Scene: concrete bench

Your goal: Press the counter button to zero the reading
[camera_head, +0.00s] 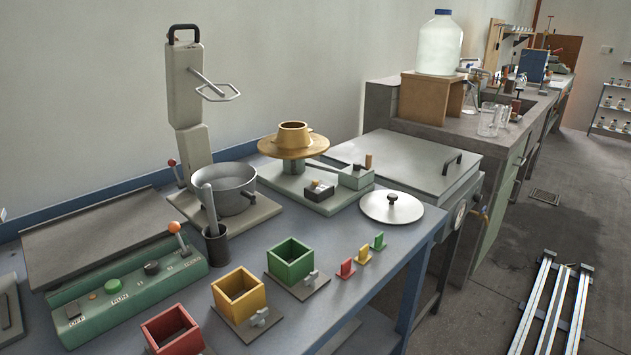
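A turntable device (295,178) stands on the blue bench, with a round tan plate on top. A small dark box (319,190) with a pale top and a small knob or button sits on its base. A grey-green box (355,177) with an upright tan peg and a dark knob stands beside it. No digits are readable on either box, and I cannot tell which is the counter. A green control panel (130,290) at the left front has a green RUN button (112,286), a dark knob, an OFF switch and an orange-tipped lever. My gripper is not in view.
A grey pot (232,188) sits under a tall grey stand (185,90). A dark cup (215,243), a round lid (391,207), red, yellow and green open boxes (290,262), and small coloured tabs (363,254) occupy the bench. Bare bench lies around the lid and tabs.

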